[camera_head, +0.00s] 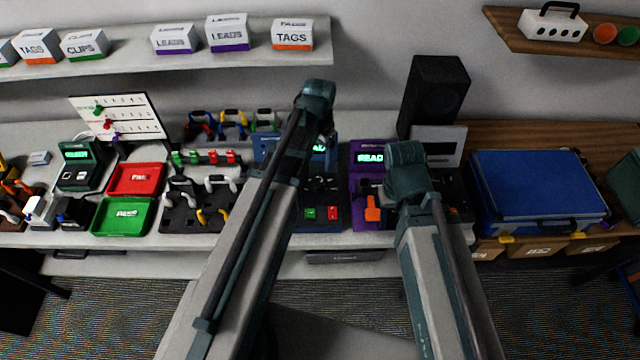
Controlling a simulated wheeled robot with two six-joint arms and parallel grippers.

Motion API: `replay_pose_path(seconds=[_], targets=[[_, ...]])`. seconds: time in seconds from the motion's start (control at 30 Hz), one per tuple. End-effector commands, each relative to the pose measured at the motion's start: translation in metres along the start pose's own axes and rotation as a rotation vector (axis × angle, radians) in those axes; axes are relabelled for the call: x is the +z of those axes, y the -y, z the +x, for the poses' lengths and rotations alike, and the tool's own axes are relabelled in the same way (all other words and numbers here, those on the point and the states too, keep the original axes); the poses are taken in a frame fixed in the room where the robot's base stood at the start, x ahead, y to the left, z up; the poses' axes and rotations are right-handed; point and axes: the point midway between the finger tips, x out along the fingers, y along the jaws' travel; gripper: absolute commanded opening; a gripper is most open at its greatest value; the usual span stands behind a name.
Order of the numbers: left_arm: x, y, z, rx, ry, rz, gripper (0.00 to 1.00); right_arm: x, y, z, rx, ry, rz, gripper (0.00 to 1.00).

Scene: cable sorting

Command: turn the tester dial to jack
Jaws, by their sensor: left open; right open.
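Three stations have lit green displays. A dark green one (78,178) stands at the left of the bench. A blue one (266,146) is in the middle, partly behind my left arm, with a green and a red button at its front. A purple one (360,218) is to its right, reading READ-, with an orange part (372,208) at its front. I cannot make out a tester dial or its setting. My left arm crosses the blue station and my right arm overlaps the purple one's right side. Both grippers' fingers are hidden behind the arms.
A red tray (136,190) and a green tray (104,228) lie at the left. Racks of coloured cables (180,220) fill the centre left. A blue case (540,222) occupies the wooden right side.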

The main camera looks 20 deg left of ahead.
Motion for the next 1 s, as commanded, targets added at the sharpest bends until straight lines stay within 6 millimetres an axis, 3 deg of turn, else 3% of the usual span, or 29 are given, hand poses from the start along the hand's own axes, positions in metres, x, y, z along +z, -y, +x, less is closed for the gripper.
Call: replay_pose_path(seconds=[0.03, 0.7, 1.0], targets=[[0.000, 0.000, 0.011, 0.000, 0.000, 0.000, 0.74, -0.001, 0.001, 0.011, 0.000, 0.000, -0.001, 0.50], [0.000, 0.000, 0.104, 0.000, 0.000, 0.000, 0.74, -0.006, 0.010, 0.104, 0.001, 0.000, -0.004, 0.50], [0.000, 0.000, 0.123, 0.000, 0.000, 0.000, 0.74, -0.007, 0.011, 0.122, 0.001, 0.000, -0.004, 0.50]])
